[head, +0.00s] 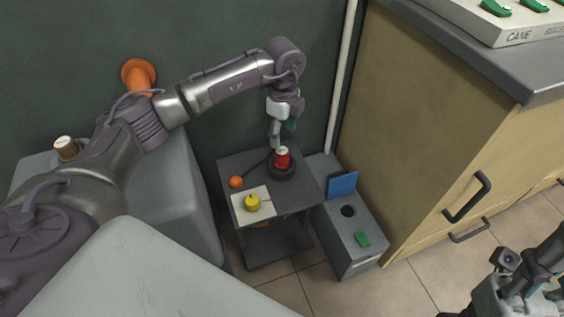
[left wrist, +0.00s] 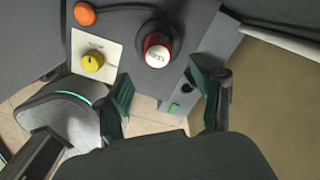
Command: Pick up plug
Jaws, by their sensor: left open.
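The plug appears to be the red cylinder with a pale top (head: 282,158), upright in a black round base on a small grey stand (head: 232,170). In the left wrist view the red plug (left wrist: 157,52) shows near the top centre, with a black cable curving around behind it. My left gripper (head: 277,138) points down just above the plug and partly overlaps it in the head view. Its fingers (left wrist: 163,75) are spread apart, with nothing held between them. My right gripper (head: 530,277) is at the lower right, far from the plug; its jaw opening is unclear.
A yellow knob (head: 252,203) on a pale plate and an orange button (head: 236,182) sit beside the plug. A grey box (head: 350,245) with a round hole, green switch and blue panel stands right of the stand. A wooden cabinet (head: 440,130) stands further right.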

